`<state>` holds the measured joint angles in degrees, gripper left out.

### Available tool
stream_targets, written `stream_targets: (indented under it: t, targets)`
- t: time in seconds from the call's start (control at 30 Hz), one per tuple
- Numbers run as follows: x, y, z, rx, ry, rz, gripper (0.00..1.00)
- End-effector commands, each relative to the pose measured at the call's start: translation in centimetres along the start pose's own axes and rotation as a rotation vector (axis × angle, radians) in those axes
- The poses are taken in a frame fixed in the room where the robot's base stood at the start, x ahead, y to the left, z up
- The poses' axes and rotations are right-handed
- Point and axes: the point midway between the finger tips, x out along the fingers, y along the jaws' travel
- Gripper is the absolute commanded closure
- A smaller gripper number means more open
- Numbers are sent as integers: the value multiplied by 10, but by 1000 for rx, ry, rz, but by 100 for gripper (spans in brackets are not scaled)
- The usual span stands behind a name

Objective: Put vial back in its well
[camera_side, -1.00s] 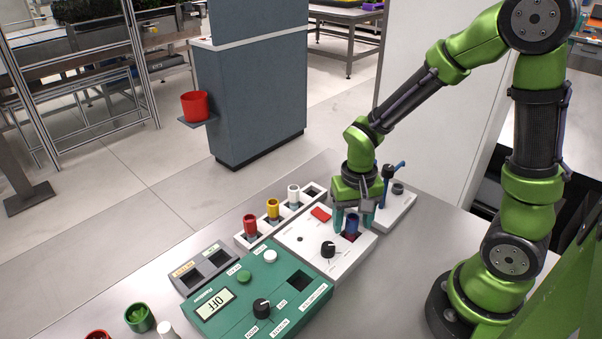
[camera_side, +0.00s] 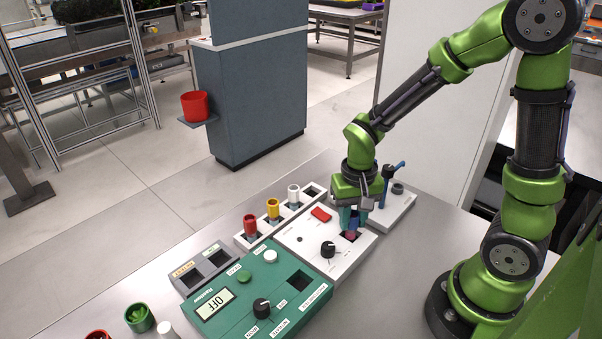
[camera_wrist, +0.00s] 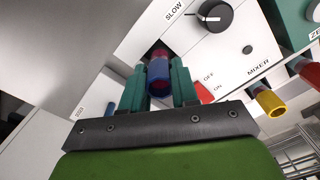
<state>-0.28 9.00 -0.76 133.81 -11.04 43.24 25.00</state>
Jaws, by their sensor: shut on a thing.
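The vial, blue with a red-purple part, is between my gripper's teal fingers in the wrist view (camera_wrist: 159,84). My gripper (camera_side: 352,226) is shut on it at the square opening of the white mixer box (camera_side: 310,255). In the side view only a pinkish bit of the vial (camera_side: 351,236) shows below the fingers. I cannot tell how deep it sits in the opening. The white vial rack (camera_side: 264,233) holds a red vial (camera_side: 250,224), a yellow vial (camera_side: 273,208) and a white vial (camera_side: 293,194). Its far right well (camera_side: 312,191) looks empty.
The green device (camera_side: 225,318) with an OFF display stands in front of the mixer. A grey two-well block (camera_side: 187,284) is at left. A white stand with a blue lever (camera_side: 398,210) is close right of my gripper. A green cup (camera_side: 139,318) is at the front left.

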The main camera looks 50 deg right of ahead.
Motion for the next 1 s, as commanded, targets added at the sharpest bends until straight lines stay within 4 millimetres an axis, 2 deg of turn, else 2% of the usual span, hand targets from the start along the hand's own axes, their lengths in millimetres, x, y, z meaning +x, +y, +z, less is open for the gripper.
stream_targets:
  t: [0.2, 0.4, 0.47, 0.57, 0.67, 0.9, 1.0]
  targets:
    - [-44, -1, -1, 1, 7, -6, 100]
    - [-78, 0, -1, 3, 4, -3, 100]
    - [-80, 2, -1, 7, 1, -1, 100]
    - [-77, 1, -12, 27, -1, 1, 100]
    - [-71, -6, -37, 48, -3, 2, 100]
    - [-51, -28, -120, 62, -3, 2, 100]
    - [-46, -35, -148, 53, -2, 1, 100]
